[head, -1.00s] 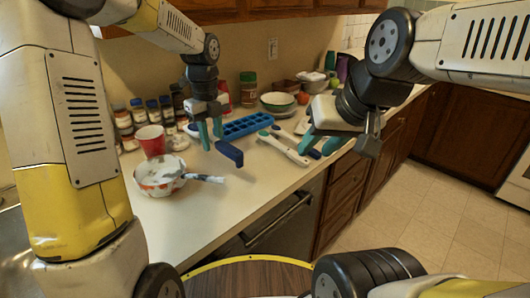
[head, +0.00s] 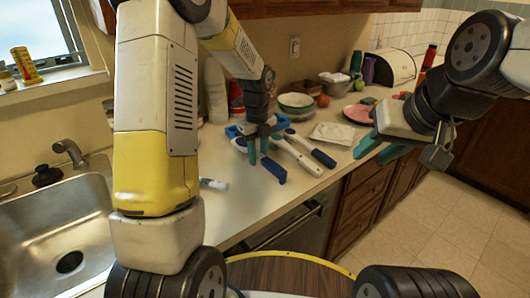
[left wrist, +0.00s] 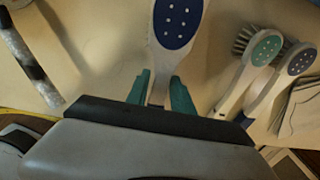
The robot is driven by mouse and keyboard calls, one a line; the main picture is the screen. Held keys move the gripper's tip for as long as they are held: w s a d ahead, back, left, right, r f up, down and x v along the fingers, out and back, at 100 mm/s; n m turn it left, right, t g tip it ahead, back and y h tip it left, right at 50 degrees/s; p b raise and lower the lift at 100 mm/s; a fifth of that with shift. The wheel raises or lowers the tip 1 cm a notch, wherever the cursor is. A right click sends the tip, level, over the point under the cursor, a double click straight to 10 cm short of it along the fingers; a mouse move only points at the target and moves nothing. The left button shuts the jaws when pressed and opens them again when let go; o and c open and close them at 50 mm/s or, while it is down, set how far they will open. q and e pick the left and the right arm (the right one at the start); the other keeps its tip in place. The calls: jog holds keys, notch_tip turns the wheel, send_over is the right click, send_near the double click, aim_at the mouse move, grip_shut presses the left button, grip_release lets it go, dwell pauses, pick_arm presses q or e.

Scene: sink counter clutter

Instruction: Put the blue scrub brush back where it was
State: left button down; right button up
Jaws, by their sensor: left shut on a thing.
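My left gripper (head: 258,156) is shut on a blue scrub brush, whose dark blue end (head: 274,171) hangs below the fingers over the counter. In the left wrist view, the brush's blue oval back with white dots (left wrist: 178,24) points away from me, its pale neck between the teal fingertips (left wrist: 160,92). I cannot tell whether it touches the counter. Two other brushes lie to the right in the wrist view, one with a green back (left wrist: 266,46), one with a grey-blue back (left wrist: 301,62). My right gripper (head: 382,150) looks open and empty, over the counter's front edge.
A blue ice tray (head: 232,131) is partly behind my left gripper. A green-rimmed bowl (head: 296,101), a white packet (head: 333,133) and a pink plate (head: 357,113) stand farther right. The steel sink (head: 40,225) is at left. My left arm hides part of the counter.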

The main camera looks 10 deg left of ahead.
pick_arm(q)
jog(key=shift+f, duration=1.3)
jog(key=shift+f, duration=0.1)
jog(key=c, duration=1.1)
grip_release()
